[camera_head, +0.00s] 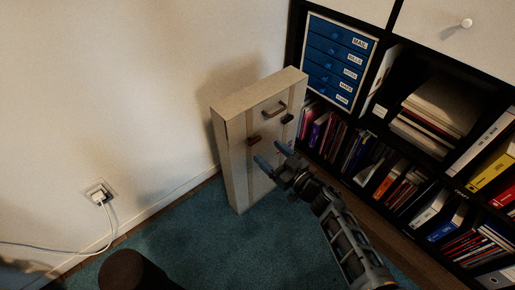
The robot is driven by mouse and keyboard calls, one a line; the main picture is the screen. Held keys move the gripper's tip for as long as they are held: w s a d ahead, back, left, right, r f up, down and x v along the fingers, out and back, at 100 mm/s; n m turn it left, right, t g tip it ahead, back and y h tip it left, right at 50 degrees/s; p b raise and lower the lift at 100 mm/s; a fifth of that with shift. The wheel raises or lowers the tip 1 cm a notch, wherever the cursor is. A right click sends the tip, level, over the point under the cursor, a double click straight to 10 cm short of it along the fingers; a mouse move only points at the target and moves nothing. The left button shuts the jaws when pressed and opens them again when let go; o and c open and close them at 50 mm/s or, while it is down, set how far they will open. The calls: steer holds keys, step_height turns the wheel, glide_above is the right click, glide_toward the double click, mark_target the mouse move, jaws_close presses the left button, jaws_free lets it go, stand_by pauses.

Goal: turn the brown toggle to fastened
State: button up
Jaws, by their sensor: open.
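A tall beige case (232,155) stands upright on the carpet against the wall. Its front carries a brown handle (274,110) near the top. A small brown toggle (254,140) is on the front, below and left of the handle. A darker, nearly black toggle (287,118) is to the right of the handle. Whether the brown toggle is fastened is too small to tell. My gripper (273,156), with blue fingertips, is open and empty in front of the case. It shows just below and right of the brown toggle, apparently apart from it.
A dark shelf unit with books and binders (405,185) stands close on the right. A blue drawer box (335,62) sits in it beside the case. A wall socket with a white plug and cable (99,197) is at the left. Teal carpet (190,240) is clear in front.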

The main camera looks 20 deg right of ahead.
mark_target(256, 141)
steer(key=shift+b+x, duration=0.9)
steer(key=shift+x, duration=1.7)
steer(key=shift+c, duration=0.4)
steer(key=c, duration=1)
steer(key=shift+o, duration=0.2)
